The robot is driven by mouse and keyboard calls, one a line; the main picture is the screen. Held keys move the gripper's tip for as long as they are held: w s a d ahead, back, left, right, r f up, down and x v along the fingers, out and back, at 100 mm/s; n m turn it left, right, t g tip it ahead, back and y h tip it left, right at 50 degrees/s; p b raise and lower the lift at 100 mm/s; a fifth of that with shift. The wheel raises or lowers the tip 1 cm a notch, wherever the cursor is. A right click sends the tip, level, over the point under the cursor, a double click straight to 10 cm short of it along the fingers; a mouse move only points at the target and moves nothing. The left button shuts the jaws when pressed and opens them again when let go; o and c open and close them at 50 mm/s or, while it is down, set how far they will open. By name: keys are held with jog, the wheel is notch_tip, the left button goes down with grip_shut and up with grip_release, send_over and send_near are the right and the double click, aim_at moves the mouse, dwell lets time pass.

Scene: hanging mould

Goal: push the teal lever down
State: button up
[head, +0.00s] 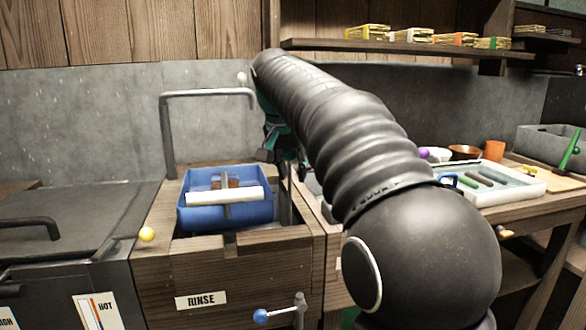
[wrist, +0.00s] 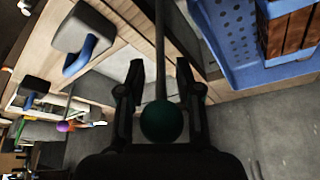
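In the wrist view, a dark teal ball knob (wrist: 162,121) sits on the end of a thin grey rod (wrist: 159,45). My gripper (wrist: 160,68) is open, with one finger on each side of the rod and knob. Gaps show between the fingers and the rod; I cannot tell whether the knob touches the gripper. In the head view, my gripper (head: 287,150) is partly hidden behind my arm, just right of the blue basket, and I cannot make out the teal knob there.
A blue basket (head: 200,212) with a white bar sits in the rinse station (head: 240,280). A grey metal hook frame (head: 168,135) stands behind it. A blue-knobbed lever (head: 261,316) is on the front, a yellow ball (head: 147,234) to the left. A white tray (head: 520,184) lies right.

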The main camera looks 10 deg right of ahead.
aim_at(290, 184)
jog(key=shift+a, duration=0.1)
grip_shut()
jog(key=shift+f, duration=0.15)
jog(key=shift+f+b, duration=1.3)
jog(key=shift+f, duration=0.9)
grip_release()
jog(key=shift+f, duration=0.1)
jog(key=shift+r, duration=0.2)
jog(key=v, duration=1.2)
